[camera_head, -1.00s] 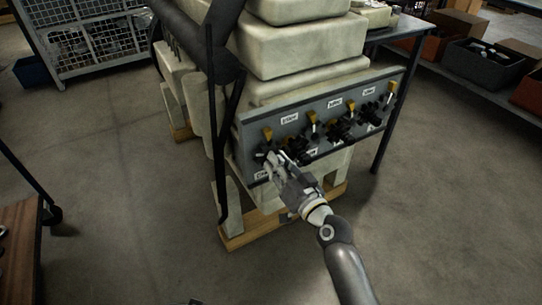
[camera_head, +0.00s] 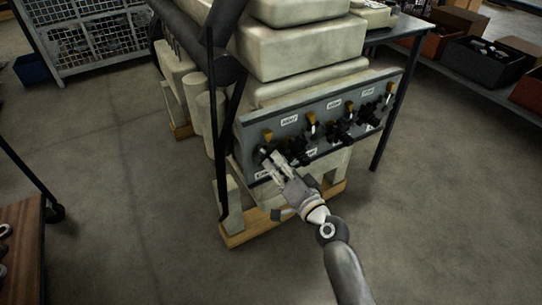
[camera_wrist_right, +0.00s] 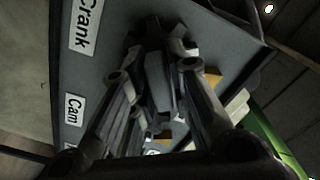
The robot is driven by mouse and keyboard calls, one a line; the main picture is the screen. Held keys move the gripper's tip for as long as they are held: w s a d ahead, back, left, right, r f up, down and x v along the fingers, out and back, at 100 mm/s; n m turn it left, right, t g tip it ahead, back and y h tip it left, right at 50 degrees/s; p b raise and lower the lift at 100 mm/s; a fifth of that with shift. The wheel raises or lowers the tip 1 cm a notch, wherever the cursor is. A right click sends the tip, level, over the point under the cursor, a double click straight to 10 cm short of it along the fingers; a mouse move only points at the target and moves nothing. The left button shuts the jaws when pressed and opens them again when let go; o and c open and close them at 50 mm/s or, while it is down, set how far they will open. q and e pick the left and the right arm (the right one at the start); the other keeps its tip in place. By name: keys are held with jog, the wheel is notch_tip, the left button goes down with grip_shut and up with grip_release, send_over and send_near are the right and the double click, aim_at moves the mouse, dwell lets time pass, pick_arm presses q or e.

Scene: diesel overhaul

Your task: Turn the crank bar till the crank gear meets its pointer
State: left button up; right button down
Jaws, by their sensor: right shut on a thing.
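The grey gear panel (camera_head: 330,108) stands on the front of the pale engine block, with several dark gears in a row and a yellow pointer above each. The leftmost station has the yellow crank pointer (camera_head: 267,134) above a dark crank gear (camera_head: 264,150), largely covered by my gripper. My right gripper (camera_head: 273,161) reaches it from the lower right, shut on the crank bar. In the right wrist view the fingers (camera_wrist_right: 155,60) close around a dark grey bar (camera_wrist_right: 158,82) beside the "Crank" label (camera_wrist_right: 86,25). Whether gear mark and pointer line up is hidden. My left gripper is out of view.
The neighbouring gears (camera_head: 300,146) sit close to the right of my gripper. A wooden base (camera_head: 250,232) lies under the block. A black post (camera_head: 219,130) stands at the left. The floor in front is clear.

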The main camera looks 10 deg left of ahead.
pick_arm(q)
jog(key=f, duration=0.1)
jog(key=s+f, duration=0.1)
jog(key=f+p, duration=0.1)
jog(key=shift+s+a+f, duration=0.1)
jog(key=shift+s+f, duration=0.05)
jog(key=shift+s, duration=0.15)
pick_arm(e)
jog(key=m, duration=0.3)
jog(key=shift+f+m, duration=0.1)
jog(key=shift+m, duration=0.2)
jog(key=m+p, duration=0.1)
jog(key=m, duration=0.2)
jog(key=c, duration=1.8)
grip_release()
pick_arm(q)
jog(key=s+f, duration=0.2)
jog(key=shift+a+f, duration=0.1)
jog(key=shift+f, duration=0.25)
pick_arm(e)
jog(key=o, duration=0.4)
jog(key=shift+c, duration=0.2)
jog(key=shift+s, duration=0.1)
